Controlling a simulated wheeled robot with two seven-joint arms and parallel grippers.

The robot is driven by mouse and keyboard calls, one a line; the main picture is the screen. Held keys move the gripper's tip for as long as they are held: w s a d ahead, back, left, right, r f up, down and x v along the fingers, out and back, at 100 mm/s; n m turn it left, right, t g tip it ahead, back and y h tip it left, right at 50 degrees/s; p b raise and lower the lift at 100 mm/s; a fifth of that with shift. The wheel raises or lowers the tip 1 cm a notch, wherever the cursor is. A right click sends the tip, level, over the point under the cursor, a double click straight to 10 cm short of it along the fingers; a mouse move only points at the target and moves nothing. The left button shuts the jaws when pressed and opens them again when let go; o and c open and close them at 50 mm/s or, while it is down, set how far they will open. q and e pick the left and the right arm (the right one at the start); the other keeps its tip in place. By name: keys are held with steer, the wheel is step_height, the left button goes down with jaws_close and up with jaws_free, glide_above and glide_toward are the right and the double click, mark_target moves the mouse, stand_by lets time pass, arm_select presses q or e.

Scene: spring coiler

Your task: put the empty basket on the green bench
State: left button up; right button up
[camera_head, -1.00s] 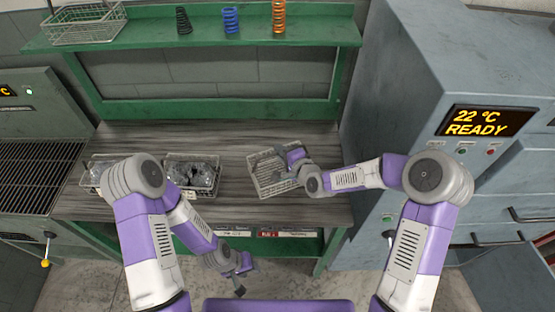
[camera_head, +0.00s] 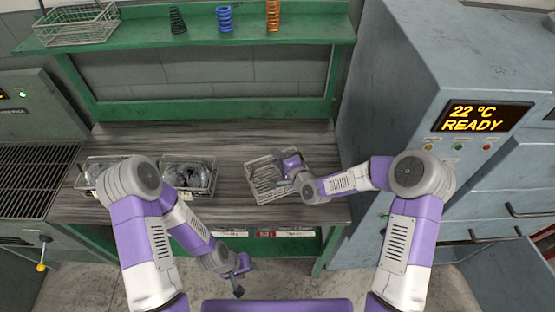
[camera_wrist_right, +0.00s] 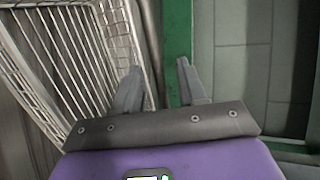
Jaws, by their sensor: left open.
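An empty wire basket (camera_head: 262,184) rests on the right part of the green bench's grey wooden top (camera_head: 225,150). My right gripper (camera_head: 285,170) is over the basket's right side. In the right wrist view its fingers (camera_wrist_right: 157,85) are apart, with the basket's wire side (camera_wrist_right: 75,60) at the left and its rim passing by the left finger. I cannot tell whether they touch. My left gripper (camera_head: 240,277) hangs low in front of the bench, open and empty, away from the basket. Another wire basket (camera_head: 75,28) stands on the green upper shelf at the left.
Two filled wire baskets (camera_head: 188,178) (camera_head: 98,172) stand on the bench's left part, partly behind my left arm. Black, blue and orange springs (camera_head: 224,19) stand on the shelf. A grey cabinet (camera_head: 400,120) reading "22 °C READY" borders the bench's right; a grated machine (camera_head: 35,180) its left.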

steer(key=shift+r, duration=0.1)
steer(key=shift+d+r, duration=0.1)
steer(key=shift+r, duration=0.05)
steer(key=v, duration=1.1)
steer(key=shift+s, duration=0.4)
steer(key=shift+d, duration=0.1)
